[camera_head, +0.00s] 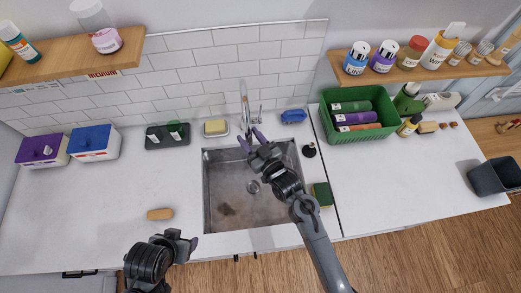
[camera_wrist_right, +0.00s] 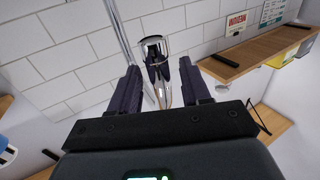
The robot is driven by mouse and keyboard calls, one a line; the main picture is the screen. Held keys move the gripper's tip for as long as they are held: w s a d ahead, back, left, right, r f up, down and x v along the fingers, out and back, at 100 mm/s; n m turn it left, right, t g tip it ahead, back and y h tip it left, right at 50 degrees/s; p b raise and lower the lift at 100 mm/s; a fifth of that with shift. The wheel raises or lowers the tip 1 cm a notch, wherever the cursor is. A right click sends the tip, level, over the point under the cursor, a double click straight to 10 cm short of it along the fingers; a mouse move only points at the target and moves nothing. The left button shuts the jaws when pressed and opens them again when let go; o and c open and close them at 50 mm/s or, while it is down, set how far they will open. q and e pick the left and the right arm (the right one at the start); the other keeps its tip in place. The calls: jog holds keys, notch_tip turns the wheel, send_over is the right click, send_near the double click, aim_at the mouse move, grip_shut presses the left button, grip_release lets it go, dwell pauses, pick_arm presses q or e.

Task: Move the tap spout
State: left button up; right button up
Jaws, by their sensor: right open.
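The tap (camera_head: 244,104) is a slim chrome fixture standing behind the sink, against the white tiled wall. My right gripper (camera_head: 250,137) reaches over the sink basin (camera_head: 226,202) with its dark fingers open, just in front of the tap. In the right wrist view, the chrome tap spout (camera_wrist_right: 154,46) shows between and beyond the two spread fingers. I cannot tell whether a finger touches it. My left gripper (camera_head: 186,244) is low over the counter's front edge, far from the tap; its jaw opening is unclear.
A green basket (camera_head: 357,130) stands farther right. A green sponge (camera_head: 322,194) lies by the sink's right edge. The left counter is mostly clear.

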jog(key=b+v, duration=0.1)
jog(key=v, duration=0.8)
jog(key=shift+s+d, duration=0.2)
jog(key=shift+s, duration=0.15)
